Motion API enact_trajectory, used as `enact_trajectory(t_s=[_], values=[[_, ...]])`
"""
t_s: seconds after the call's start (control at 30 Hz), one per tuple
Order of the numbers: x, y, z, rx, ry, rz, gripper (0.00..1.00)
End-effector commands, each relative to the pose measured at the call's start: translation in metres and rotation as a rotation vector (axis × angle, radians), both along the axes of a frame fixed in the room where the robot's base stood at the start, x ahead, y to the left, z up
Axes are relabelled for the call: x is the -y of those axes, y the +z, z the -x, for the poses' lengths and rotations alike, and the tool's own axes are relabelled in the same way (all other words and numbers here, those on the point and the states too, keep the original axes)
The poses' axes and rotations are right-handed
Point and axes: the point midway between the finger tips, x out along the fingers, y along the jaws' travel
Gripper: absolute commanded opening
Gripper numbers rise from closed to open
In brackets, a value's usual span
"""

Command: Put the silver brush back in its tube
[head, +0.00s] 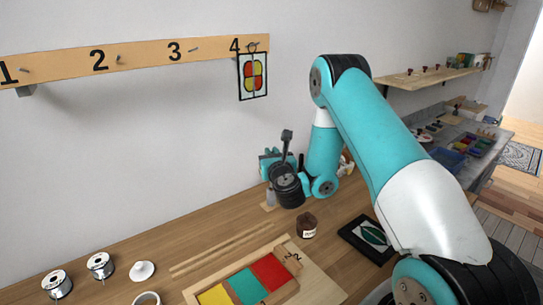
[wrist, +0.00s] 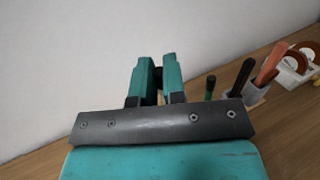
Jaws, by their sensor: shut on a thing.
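My gripper (head: 270,160) is at the back of the wooden table near the wall. In the wrist view its two teal fingers (wrist: 157,82) are closed around a small dark thing (wrist: 160,86), mostly hidden between them. I cannot tell from its visible part whether it is the silver brush. A pale, narrow, upright piece (head: 270,196) shows below my gripper on a small wooden base (head: 267,206). It may be the tube; its opening is hidden. In the wrist view a black handle (wrist: 243,76) and a salmon handle (wrist: 267,64) stand in a pale holder (wrist: 254,96).
A green handle (wrist: 210,86) stands near my fingers. A dark jar (head: 307,225) and a black-framed leaf picture (head: 372,236) lie in front, with a tray of coloured tiles (head: 213,295). A numbered rail (head: 140,58) hangs above.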

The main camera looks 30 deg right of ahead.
Motion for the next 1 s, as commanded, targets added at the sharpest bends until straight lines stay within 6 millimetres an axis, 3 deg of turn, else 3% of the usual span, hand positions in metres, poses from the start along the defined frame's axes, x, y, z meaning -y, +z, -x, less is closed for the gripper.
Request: enact_trajectory(t_s=[1.0], values=[[0.000,-0.025,0.000,0.000,0.000,0.001,0.00]])
